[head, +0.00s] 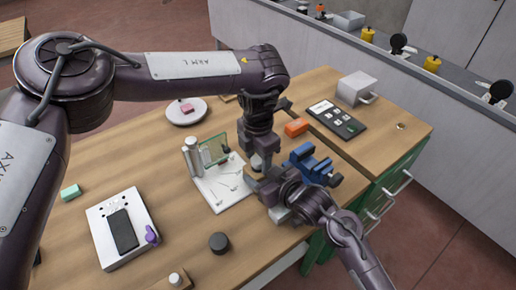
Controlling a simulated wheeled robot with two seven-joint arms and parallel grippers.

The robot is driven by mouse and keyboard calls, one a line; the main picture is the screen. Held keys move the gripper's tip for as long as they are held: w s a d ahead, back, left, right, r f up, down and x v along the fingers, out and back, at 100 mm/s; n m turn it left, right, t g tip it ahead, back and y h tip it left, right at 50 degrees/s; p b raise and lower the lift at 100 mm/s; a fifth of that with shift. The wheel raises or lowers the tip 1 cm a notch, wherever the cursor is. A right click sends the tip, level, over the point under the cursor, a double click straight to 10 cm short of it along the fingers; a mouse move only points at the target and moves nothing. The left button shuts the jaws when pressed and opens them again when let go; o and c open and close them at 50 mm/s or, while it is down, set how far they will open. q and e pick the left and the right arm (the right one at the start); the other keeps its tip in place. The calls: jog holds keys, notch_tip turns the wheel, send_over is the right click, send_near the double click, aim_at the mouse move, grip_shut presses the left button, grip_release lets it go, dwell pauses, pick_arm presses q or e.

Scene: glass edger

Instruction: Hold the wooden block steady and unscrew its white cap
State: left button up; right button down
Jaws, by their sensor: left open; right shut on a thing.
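A small wooden block (182,285) with a white cap (175,278) on top stands at the bottom edge of the head view, partly cut off by the frame. My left gripper (257,166) points down over the middle of the table, open, well away from this block. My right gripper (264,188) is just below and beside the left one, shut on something. The thing between its fingers is hidden by the gripper, and I cannot tell what it is. Neither gripper is touching the block at the bottom edge.

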pick_arm(q)
jog(key=shift+f, duration=0.1)
jog(key=c, duration=1)
jog(key=n, duration=1)
jog(key=shift+d+n, duration=0.1)
jog(key=shift+n, duration=0.3)
jog(key=n, duration=0.6)
jog(key=shift+n, duration=0.3)
jog(key=n, duration=0.9)
jog(key=shift+w+r, duration=0.1)
jog(key=shift+r, duration=0.2)
